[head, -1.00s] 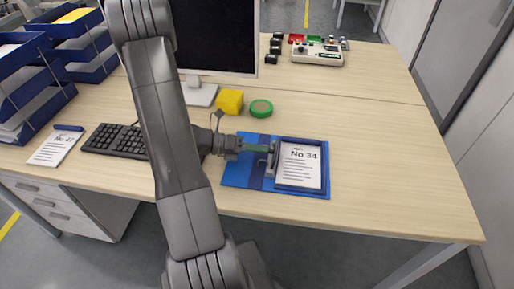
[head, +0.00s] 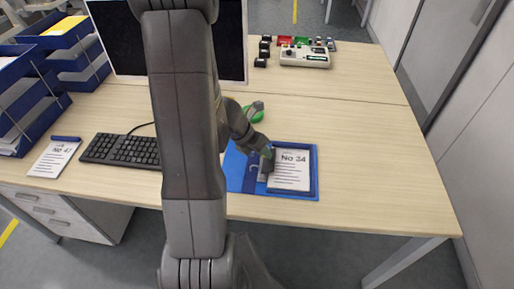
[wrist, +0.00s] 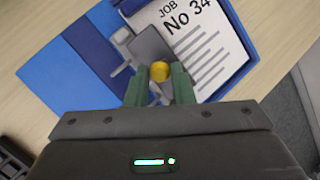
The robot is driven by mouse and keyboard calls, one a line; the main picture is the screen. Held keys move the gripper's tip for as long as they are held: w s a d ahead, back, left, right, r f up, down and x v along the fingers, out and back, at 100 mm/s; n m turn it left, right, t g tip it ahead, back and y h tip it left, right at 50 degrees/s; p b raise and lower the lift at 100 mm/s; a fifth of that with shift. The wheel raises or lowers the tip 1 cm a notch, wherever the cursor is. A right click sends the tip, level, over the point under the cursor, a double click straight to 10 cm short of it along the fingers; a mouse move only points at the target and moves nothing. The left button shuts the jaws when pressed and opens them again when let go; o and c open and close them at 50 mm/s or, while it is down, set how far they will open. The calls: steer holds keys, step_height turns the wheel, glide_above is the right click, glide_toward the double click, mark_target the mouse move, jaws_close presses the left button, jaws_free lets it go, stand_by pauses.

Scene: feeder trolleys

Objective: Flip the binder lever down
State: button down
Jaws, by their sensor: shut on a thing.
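The blue binder (head: 235,176) lies open on the desk with a "No 34" sheet (head: 290,170) on its right side. In the wrist view the binder (wrist: 62,80) shows its grey metal mechanism (wrist: 150,45) beside the sheet. My gripper (wrist: 160,82) has its green fingers on either side of a yellow knob (wrist: 160,71), which appears to be the lever's tip, and is shut on it. In the head view my gripper (head: 267,158) is over the mechanism, at the sheet's left edge. My arm hides part of the binder; the lever's angle is hard to tell.
A black keyboard (head: 120,150) and a "No 47" sheet (head: 53,159) lie to the left. A green tape roll (head: 257,115) is behind my wrist. A monitor (head: 120,45) and blue trays (head: 35,115) stand farther back. The desk right of the binder is clear.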

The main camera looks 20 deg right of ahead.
mark_target(272, 160)
steer(key=y+p, duration=0.1)
steer(key=d+t+y+p, duration=0.1)
steer(key=s+y+p, duration=0.1)
steer(key=p, duration=0.1)
steer(key=shift+s+d+r+m+t, duration=0.1)
steer(key=shift+d+r+m+t, duration=0.2)
steer(key=shift+t, duration=0.1)
steer(key=y+p, duration=0.1)
steer(key=p, duration=0.1)
steer(key=t+p, duration=0.1)
steer(key=shift+s+d+f+y+p, duration=0.2)
steer(key=shift+d+f+y+p, duration=0.1)
steer(key=shift+d+y+p, duration=0.1)
steer(key=shift+s+d+f+t+y+p, duration=0.1)
steer(key=shift+d+f+t+y+p, duration=0.15)
steer(key=shift+p, duration=0.5)
steer(key=shift+a+f, duration=0.1)
steer(key=c, duration=1.3)
jaws_free()
steer(key=shift+o, duration=0.2)
